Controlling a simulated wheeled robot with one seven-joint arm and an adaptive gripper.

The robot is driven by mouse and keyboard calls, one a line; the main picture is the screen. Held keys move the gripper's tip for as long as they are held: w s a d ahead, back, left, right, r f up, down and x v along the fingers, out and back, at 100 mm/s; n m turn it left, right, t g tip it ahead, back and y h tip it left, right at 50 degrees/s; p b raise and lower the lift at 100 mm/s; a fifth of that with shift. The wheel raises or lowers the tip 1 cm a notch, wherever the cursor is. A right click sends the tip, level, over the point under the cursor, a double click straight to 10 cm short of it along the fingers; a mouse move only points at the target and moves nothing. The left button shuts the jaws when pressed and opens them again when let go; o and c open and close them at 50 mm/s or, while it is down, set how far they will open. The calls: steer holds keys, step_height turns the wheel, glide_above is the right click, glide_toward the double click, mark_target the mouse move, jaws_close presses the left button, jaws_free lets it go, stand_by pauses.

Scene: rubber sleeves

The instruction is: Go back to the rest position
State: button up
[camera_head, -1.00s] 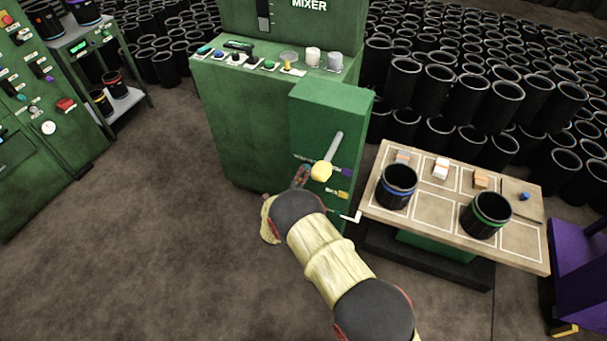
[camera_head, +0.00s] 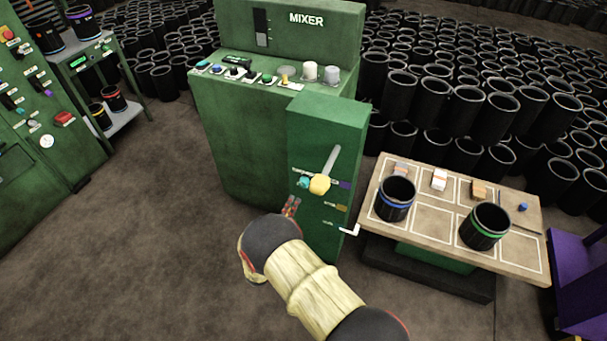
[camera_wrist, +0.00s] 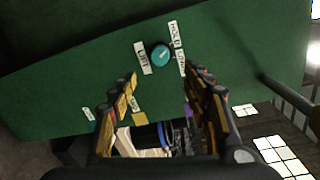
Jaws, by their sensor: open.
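My gripper (camera_wrist: 162,100) is open and empty in the wrist view, its two fingers spread before the green front of the mixer (camera_wrist: 75,75). A teal knob (camera_wrist: 160,55) between labels shows beyond the fingertips, apart from them. In the head view my gripper (camera_head: 291,207) is mostly hidden behind my arm, low and left of the lever. The mixer (camera_head: 240,140) stands at centre, with a lever with a yellow knob (camera_head: 319,184) on its front box. The teal knob (camera_head: 304,182) shows just left of the yellow one.
A table (camera_head: 432,225) right of the mixer holds a blue-banded sleeve (camera_head: 395,200), a green-banded sleeve (camera_head: 484,228) and small blocks. Many black sleeves (camera_head: 465,105) stand behind. A green control cabinet (camera_head: 50,120) and a shelf are at left. The floor (camera_head: 130,250) at left is clear.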

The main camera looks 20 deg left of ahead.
steer(key=s+d+f+m+g+h, duration=0.2)
steer(key=d+m+h, duration=0.1)
steer(key=d+m, duration=0.25)
steer(key=s+d+f+m+g+h, duration=0.2)
steer(key=s+d+f+m, duration=0.1)
steer(key=d+m, duration=0.25)
steer(key=s+d+r+m+g+h, duration=0.2)
steer(key=s+d+r+m+g, duration=0.1)
steer(key=d+r+m, duration=0.25)
steer(key=s+d+r+m+g+h, duration=0.2)
steer(key=s+d+r+m+g, duration=0.15)
steer(key=d+m, duration=0.3)
steer(key=s+d+r+m+y, duration=0.3)
steer(key=s+d+r+m, duration=0.3)
steer(key=r+m, duration=0.3)
steer(key=s+d+r+m+y+p, duration=0.1)
steer(key=s+d+r+m+y, duration=0.2)
steer(key=r, duration=1.3)
steer(key=s+d+r+m+g+y+p, duration=0.1)
steer(key=s+d+r+m+y, duration=0.2)
steer(key=s+d+r+m, duration=0.6)
steer(key=d+r+m, duration=0.3)
steer(key=r+m, duration=0.1)
steer(key=m, duration=0.2)
steer(key=shift+s+d+r+m+y, duration=0.2)
steer(key=shift+s+m+y, duration=0.1)
steer(key=shift+m, duration=0.1)
